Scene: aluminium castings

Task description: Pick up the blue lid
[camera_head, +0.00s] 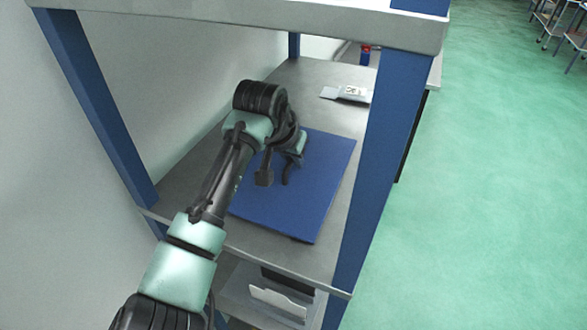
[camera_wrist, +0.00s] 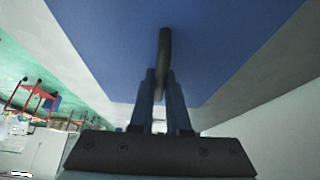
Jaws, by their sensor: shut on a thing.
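The blue lid (camera_head: 322,188) is a flat rectangular panel on the grey shelf, partly hidden by my arm. In the wrist view the blue lid (camera_wrist: 215,40) fills the upper middle, with a dark curved handle (camera_wrist: 164,45) standing out from its face. My gripper (camera_wrist: 161,74) is shut on this handle, one finger on each side. In the head view the gripper is over the middle of the lid and its fingertips are hard to make out. Whether the lid rests on the shelf or is slightly clear of it, I cannot tell.
The shelf (camera_head: 207,163) lies inside a rack with blue posts (camera_head: 382,140) and a grey top board (camera_head: 300,22) above. A small white packet (camera_head: 352,93) lies behind the lid. A lower shelf holds a pale object (camera_head: 278,303).

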